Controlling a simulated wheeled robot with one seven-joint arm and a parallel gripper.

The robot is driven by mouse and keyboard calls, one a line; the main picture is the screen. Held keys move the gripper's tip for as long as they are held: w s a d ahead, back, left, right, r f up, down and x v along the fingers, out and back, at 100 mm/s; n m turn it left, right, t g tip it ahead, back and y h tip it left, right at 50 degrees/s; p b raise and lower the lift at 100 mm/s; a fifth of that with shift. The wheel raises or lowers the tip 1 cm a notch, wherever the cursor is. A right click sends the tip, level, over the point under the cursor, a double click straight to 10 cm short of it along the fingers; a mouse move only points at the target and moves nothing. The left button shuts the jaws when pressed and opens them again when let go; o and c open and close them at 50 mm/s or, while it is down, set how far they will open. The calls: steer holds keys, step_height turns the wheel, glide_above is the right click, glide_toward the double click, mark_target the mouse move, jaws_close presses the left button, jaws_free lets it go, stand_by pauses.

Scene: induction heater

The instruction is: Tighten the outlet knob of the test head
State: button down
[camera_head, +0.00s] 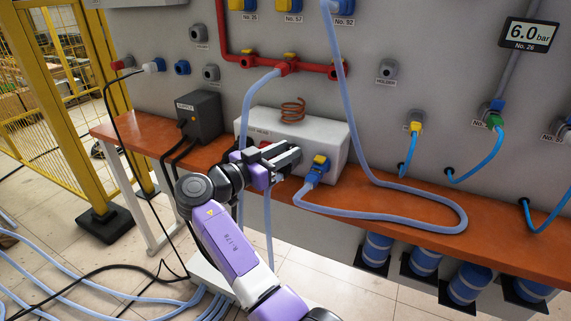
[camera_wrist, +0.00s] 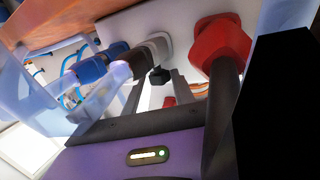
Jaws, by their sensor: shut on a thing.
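The test head (camera_head: 335,135) is a white box with a copper coil (camera_head: 293,110) on top, standing on the orange bench. My gripper (camera_head: 292,158) is at its front face, and hides that part of the face in the head view. In the wrist view, a small black knob (camera_wrist: 160,76) lies between the two fingers of my gripper (camera_wrist: 160,86), beneath a grey fitting (camera_wrist: 158,46). The fingers are shut on this knob, which I take to be the outlet knob. Its exact contact is hard to see.
A yellow-and-blue hose connector (camera_head: 318,167) sits just right of my gripper, with its pale blue hose (camera_head: 410,220) looping over the bench (camera_head: 500,238). A dark supply box (camera_head: 199,117) stands left. In the wrist view, a red plug (camera_wrist: 220,45) with a thick black cable is close by.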

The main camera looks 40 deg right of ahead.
steer(key=shift+m+g+b, duration=0.3)
steer(key=shift+g+b, duration=0.1)
steer(key=c, duration=1.1)
jaws_free()
steer(key=shift+o, duration=0.2)
steer(key=a, duration=0.7)
steer(key=shift+w+a, duration=0.25)
steer(key=shift+a, duration=0.1)
